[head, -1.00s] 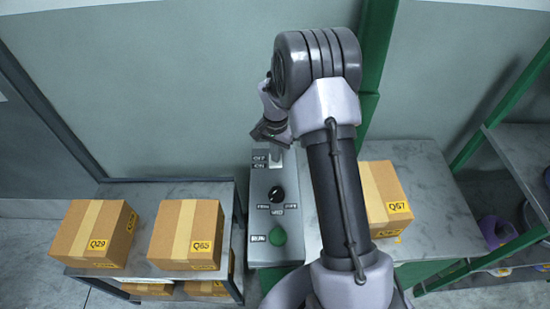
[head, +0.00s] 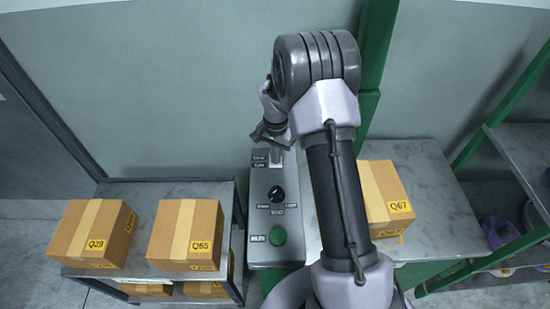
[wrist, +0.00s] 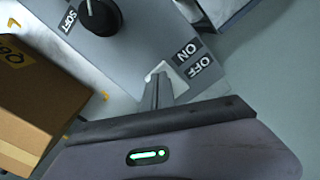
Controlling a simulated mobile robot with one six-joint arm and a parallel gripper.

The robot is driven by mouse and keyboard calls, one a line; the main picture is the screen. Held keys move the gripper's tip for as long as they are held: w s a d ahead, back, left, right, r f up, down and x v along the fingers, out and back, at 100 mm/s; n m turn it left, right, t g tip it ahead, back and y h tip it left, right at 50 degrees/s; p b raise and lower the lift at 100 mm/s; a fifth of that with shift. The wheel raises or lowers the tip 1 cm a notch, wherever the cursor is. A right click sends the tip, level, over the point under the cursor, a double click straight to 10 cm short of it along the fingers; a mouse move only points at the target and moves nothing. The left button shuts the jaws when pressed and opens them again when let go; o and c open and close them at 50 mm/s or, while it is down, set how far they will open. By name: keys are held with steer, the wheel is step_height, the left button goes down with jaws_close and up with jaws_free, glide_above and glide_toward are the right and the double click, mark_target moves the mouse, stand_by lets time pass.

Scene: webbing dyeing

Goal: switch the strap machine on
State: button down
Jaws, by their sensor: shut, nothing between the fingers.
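The strap machine's grey control panel (head: 259,182) stands between the shelf and the table in the head view. Its switch, on a pale plate (head: 277,158), is at the far end beside the OFF and ON labels. The wrist view shows the switch plate (wrist: 178,80) with the ON label (wrist: 186,53) and OFF label (wrist: 202,67) to its right. My gripper (wrist: 157,88) is shut and empty, its fingertips over the plate. They hide most of the switch; I cannot tell its position or whether they touch it.
A black knob (head: 277,194) and green button (head: 278,236) sit nearer on the panel. Boxes Q29 (head: 85,235) and Q65 (head: 183,235) stand left on a grey shelf. Box Q67 (head: 381,195) stands right. A green post (head: 368,100) rises behind my arm.

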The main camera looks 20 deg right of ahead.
steer(key=shift+f, duration=0.3)
step_height(320, 180, up, 7)
steer(key=p, duration=0.4)
steer(key=shift+r+p, duration=0.1)
steer(key=shift+p, duration=0.2)
